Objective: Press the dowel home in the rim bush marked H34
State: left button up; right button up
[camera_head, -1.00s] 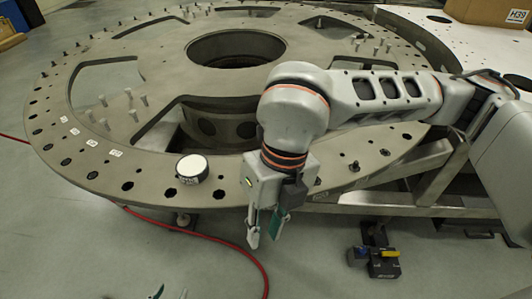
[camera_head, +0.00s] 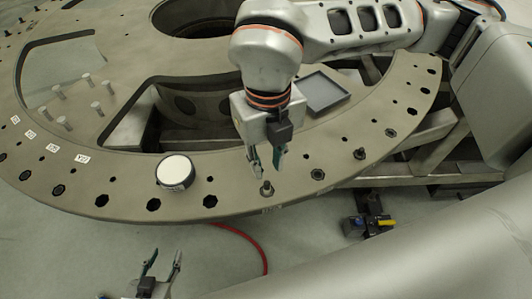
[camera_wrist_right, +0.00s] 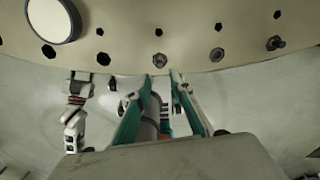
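My right gripper (camera_head: 266,172) points down over the front rim of the turret plate (camera_head: 120,193), its teal fingers apart. A short grey dowel (camera_head: 267,187) stands in a rim bush just below and in front of the fingertips. In the right wrist view, the bush with the dowel (camera_wrist_right: 160,60) shows just beyond the fingertips (camera_wrist_right: 162,78). A grey cylinder shows between the fingers there; I cannot tell whether it is near or background. My left gripper (camera_head: 162,264) is open and empty in front of the rim. I cannot read any H34 mark.
A white-topped round puck (camera_head: 174,172) sits on the rim to the left. Another stud (camera_head: 360,153) stands in the rim to the right. A dark tray (camera_head: 323,92) lies behind my right gripper. Several pegs (camera_head: 62,97) stand on the plate. A red hose (camera_head: 245,243) lies below.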

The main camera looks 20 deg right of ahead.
aim_at(267, 183)
notch_tip(267, 183, down, 6)
jog(key=b, duration=0.2)
jog(key=shift+w+b, duration=0.1)
jog(key=shift+b, duration=0.25)
jog(key=shift+f+b, duration=0.45)
jog(key=shift+f, duration=0.05)
grip_shut()
